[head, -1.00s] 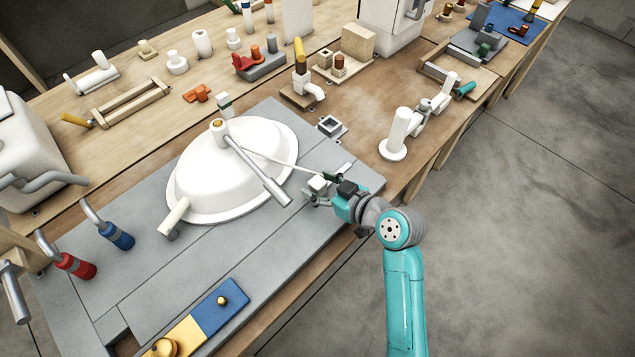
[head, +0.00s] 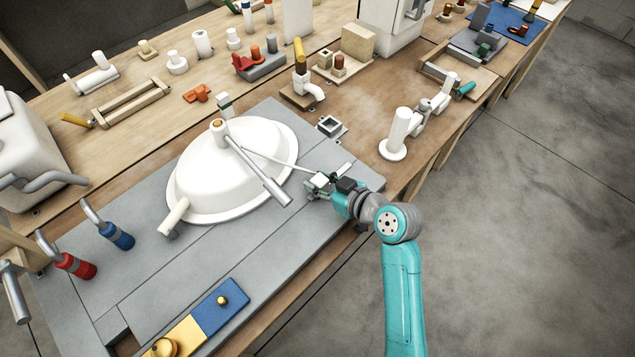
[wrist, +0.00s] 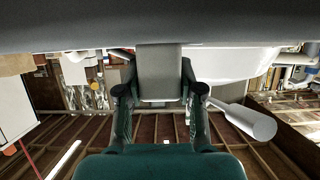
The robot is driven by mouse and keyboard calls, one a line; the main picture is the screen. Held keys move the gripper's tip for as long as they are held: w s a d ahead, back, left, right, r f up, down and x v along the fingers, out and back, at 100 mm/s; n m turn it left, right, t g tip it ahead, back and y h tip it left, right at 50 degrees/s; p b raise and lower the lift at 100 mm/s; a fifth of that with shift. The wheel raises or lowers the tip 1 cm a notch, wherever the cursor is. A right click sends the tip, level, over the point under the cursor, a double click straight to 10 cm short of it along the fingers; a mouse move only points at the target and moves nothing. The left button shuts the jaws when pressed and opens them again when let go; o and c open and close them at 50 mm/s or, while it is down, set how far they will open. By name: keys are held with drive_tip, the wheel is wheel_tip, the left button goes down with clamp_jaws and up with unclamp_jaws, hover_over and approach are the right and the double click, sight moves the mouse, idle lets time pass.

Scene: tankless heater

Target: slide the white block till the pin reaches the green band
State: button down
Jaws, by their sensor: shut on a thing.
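The small white block (head: 319,181) is at the right end of the grey deck, beside the white basin. My gripper (head: 322,184) is shut on it, with a finger on each side. In the wrist view, the block (wrist: 160,75) looks grey in shade between the two dark fingers. A thin pale rod (head: 290,163) runs from the basin's top towards the block, and its end is close to my gripper. I cannot make out the pin.
The white basin (head: 225,180) and its thick grey lever (head: 262,178) stand just left of my gripper. A square grey socket (head: 330,126) is behind it. A white upright cylinder (head: 398,130) stands to the right.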

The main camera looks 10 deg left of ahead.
drive_tip(key=w+d, duration=0.2)
drive_tip(key=w, duration=0.1)
drive_tip(key=shift+w+d, duration=0.15)
drive_tip(key=shift+d, duration=0.1)
drive_tip(key=c, duration=0.7)
unclamp_jaws()
drive_tip(key=v, duration=1.2)
drive_tip(key=shift+r, duration=0.1)
